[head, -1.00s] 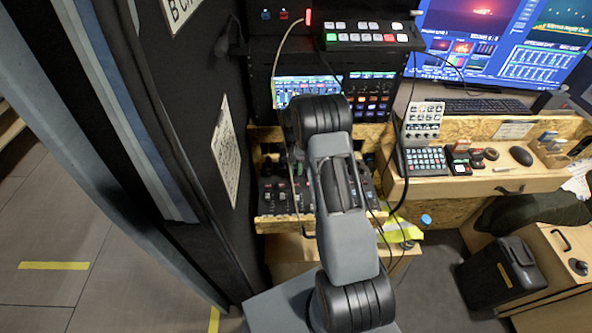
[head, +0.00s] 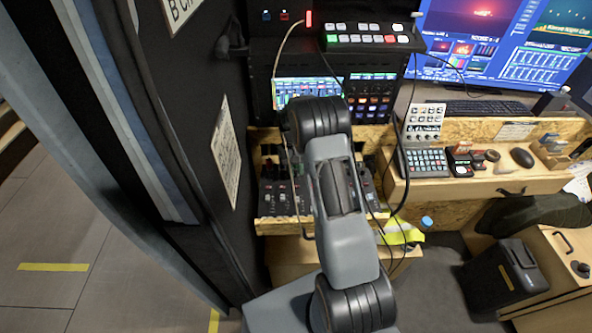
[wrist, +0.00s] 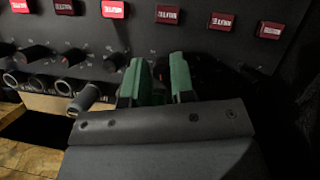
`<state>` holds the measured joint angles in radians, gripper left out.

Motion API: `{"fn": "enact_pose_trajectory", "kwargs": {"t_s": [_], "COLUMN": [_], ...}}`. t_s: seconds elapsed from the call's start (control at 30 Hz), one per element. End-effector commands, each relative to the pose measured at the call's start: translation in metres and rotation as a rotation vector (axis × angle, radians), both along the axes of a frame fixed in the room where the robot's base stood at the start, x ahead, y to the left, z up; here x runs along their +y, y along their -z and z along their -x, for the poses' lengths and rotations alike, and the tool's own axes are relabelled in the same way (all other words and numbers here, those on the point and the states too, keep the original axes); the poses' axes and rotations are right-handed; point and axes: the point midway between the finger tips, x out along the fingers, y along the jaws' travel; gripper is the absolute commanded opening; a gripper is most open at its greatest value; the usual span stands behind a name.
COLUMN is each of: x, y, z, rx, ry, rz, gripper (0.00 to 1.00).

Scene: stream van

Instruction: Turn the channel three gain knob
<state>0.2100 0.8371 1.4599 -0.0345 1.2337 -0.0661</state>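In the wrist view a dark panel carries a row of small black knobs (wrist: 115,62) below red lit buttons (wrist: 168,15). My gripper (wrist: 158,72) reaches the panel with its two green fingers apart, one on each side of a dark spot in the knob row. A knob seems to sit between them, but it is dark and I cannot tell whether the fingers touch it. I cannot read channel numbers, so which knob is channel three is unclear. In the head view my own arm hides the gripper and part of the mixer (head: 283,197).
A row of larger round parts (wrist: 45,84) and a protruding grey cylinder (wrist: 90,98) lie left of my gripper. In the head view a button switcher (head: 368,38) sits above, a desk with a keypad (head: 423,162) is to the right, and a black wall stands close on the left.

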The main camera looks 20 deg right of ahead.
Motion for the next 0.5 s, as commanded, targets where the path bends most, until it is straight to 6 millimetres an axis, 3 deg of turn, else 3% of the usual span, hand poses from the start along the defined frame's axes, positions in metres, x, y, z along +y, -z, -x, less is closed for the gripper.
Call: {"fn": "enact_pose_trajectory", "kwargs": {"t_s": [0.2,0.5], "x": [0.0002,0.0001], "y": [0.0003,-0.0039], "z": [0.0003,-0.0019], "rx": [0.001,0.0], "ry": [0.0,0.0], "rz": [0.0,0.0], "gripper": [0.43,0.43]}}
